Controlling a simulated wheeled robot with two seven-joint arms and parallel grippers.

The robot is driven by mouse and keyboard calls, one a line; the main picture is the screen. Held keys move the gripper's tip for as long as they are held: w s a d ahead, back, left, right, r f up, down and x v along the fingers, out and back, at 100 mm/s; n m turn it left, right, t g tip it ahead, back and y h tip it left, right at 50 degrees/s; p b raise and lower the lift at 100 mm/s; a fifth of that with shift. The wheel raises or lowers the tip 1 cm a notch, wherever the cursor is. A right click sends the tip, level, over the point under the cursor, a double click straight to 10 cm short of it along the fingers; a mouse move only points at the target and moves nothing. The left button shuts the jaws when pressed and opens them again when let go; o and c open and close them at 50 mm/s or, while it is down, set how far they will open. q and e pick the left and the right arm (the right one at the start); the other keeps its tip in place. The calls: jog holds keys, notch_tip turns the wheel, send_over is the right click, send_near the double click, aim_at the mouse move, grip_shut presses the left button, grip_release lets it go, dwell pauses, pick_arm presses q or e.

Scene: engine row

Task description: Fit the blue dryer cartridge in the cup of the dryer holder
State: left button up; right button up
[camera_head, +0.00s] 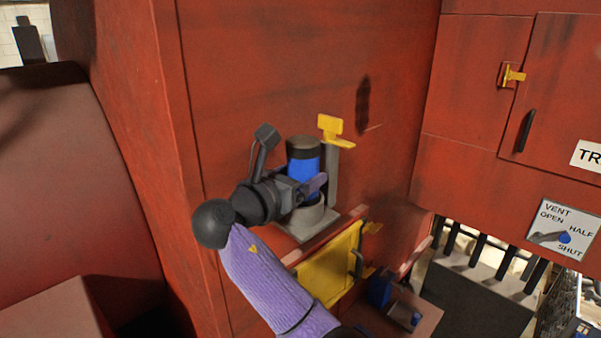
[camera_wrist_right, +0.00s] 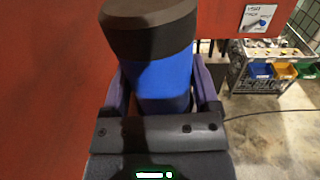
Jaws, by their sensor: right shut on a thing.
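The blue dryer cartridge (camera_head: 305,177) with its black cap stands upright at the dryer holder (camera_head: 309,225), a grey cup on a square plate against the red wall. My right gripper (camera_head: 312,188) is shut on the cartridge. In the right wrist view the cartridge (camera_wrist_right: 160,85) fills the space between the two purple fingers. The cartridge's lower end is at the cup's mouth; I cannot tell how deep it sits. A yellow lever (camera_head: 332,130) on a grey post stands just right of the cartridge. My left gripper is not in view.
Below the holder is a yellow door (camera_head: 331,266) with a dark handle, and blue items (camera_head: 380,291) on a ledge. A vent label plate (camera_head: 562,232) is at the right. The wrist view shows a cart with coloured bins (camera_wrist_right: 282,71).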

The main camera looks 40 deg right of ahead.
jog(key=shift+f+b, duration=0.35)
jog(key=shift+f, duration=0.8)
jog(key=o, duration=1.3)
jog(key=shift+a, duration=0.3)
jog(key=s+a+b, duration=0.2)
jog(key=a+b, duration=0.1)
jog(key=a, duration=0.6)
jog(key=shift+a, duration=0.1)
